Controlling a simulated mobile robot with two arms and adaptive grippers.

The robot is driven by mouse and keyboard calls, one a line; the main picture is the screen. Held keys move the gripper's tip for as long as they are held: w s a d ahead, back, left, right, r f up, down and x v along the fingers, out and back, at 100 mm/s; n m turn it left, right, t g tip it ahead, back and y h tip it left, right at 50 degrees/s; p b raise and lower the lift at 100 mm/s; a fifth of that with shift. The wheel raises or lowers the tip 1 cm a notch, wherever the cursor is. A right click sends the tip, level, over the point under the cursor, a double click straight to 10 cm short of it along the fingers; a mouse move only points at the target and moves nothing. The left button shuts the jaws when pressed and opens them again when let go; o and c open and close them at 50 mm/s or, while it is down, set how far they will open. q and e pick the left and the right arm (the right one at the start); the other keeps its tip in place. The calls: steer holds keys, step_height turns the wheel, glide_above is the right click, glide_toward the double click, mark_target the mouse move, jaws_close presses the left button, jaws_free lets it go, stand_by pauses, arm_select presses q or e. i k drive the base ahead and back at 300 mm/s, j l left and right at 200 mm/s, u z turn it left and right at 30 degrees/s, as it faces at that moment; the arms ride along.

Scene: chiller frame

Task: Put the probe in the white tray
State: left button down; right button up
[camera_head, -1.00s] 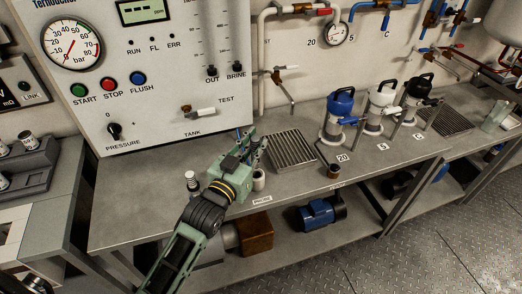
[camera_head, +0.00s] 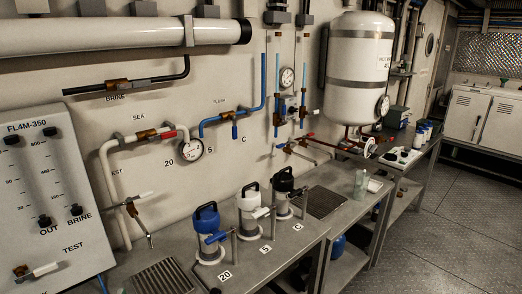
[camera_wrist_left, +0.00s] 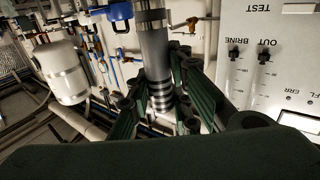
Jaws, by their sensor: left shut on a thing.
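My left gripper (camera_wrist_left: 160,108) shows in the left wrist view, its dark green fingers closed around a grey metal cylinder with black rings, which appears to be the probe (camera_wrist_left: 155,50). The probe points away from the palm, and its far end is cut off by the top of the picture. The gripper is outside the head view. A whitish flat thing (camera_head: 399,157) with small dark items lies on the far bench in the head view; I cannot tell whether it is the white tray. My right gripper is in neither view.
Blue (camera_head: 207,232), white (camera_head: 248,212) and black-topped (camera_head: 283,190) housings stand along the bench. A drain grate (camera_head: 163,277) lies in front left, another (camera_head: 323,202) beyond them. A white tank (camera_head: 360,65) hangs above the far bench. Open floor (camera_head: 440,235) lies at right.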

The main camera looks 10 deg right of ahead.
mark_target(376, 186)
steer(key=i+l, duration=0.15)
steer(key=l, duration=0.25)
steer(key=i+l, duration=0.2)
steer(key=l, duration=0.15)
steer(key=i+l, duration=0.15)
steer(key=l, duration=0.25)
steer(key=i+l, duration=0.15)
steer(key=l, duration=0.2)
steer(key=i+l, duration=0.15)
steer(key=l, duration=0.25)
steer(key=i+l, duration=0.2)
steer(key=l, duration=0.15)
steer(key=i+l, duration=0.15)
steer(key=l, duration=0.25)
steer(key=i+l, duration=0.1)
steer(key=l, duration=0.3)
steer(key=i+l, duration=0.15)
steer(key=l, duration=0.25)
steer(key=i+l, duration=0.15)
steer(key=l, duration=0.25)
steer(key=i+l, duration=0.15)
steer(key=l, duration=0.25)
steer(key=i+l, duration=0.1)
steer(key=l, duration=0.3)
steer(key=i+l, duration=0.15)
steer(key=l, duration=0.25)
